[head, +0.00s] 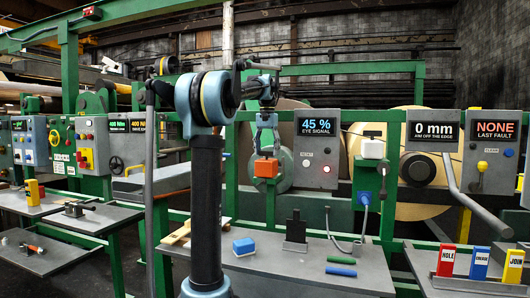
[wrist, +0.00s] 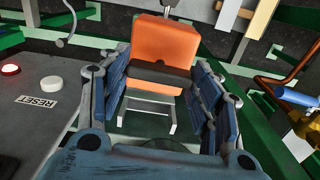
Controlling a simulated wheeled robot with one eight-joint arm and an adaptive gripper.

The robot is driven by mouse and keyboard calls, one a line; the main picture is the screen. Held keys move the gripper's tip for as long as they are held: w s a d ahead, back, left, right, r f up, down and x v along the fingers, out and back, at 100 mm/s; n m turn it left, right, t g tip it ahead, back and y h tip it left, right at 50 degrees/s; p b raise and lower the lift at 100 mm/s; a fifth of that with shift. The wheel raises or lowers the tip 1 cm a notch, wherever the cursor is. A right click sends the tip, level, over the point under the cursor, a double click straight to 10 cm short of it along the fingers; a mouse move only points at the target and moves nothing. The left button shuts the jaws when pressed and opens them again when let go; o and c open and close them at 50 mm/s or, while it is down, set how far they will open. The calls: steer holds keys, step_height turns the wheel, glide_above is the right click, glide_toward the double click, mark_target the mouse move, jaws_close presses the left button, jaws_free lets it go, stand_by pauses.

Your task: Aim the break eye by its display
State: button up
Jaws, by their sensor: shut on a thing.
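The eye-signal display (head: 318,127) in the head view reads 45 % EYE SIGNAL. Its grey panel has a white RESET button (head: 305,163) and a lit red lamp (head: 326,169). An orange block (head: 266,168), which looks like the break eye, is in front of the green machine, left of that panel. My gripper (head: 266,150) points down from above and is shut on the orange block. In the wrist view, the orange block (wrist: 163,42) sits past a dark band between the blue fingers of my gripper (wrist: 163,84). The eye's mount is mostly hidden.
Other displays read 0 mm (head: 433,130) and NONE, LAST FAULT (head: 496,130). The bench (head: 270,275) below holds a blue block (head: 244,246), a dark stand (head: 296,233) and coloured rods.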

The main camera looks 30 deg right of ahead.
steer(key=shift+w+m, duration=0.1)
steer(key=shift+m, duration=0.3)
steer(key=o, duration=1.1)
steer(key=shift+a, duration=0.1)
steer(key=shift+c, duration=0.2)
step_height(320, 180, up, 12)
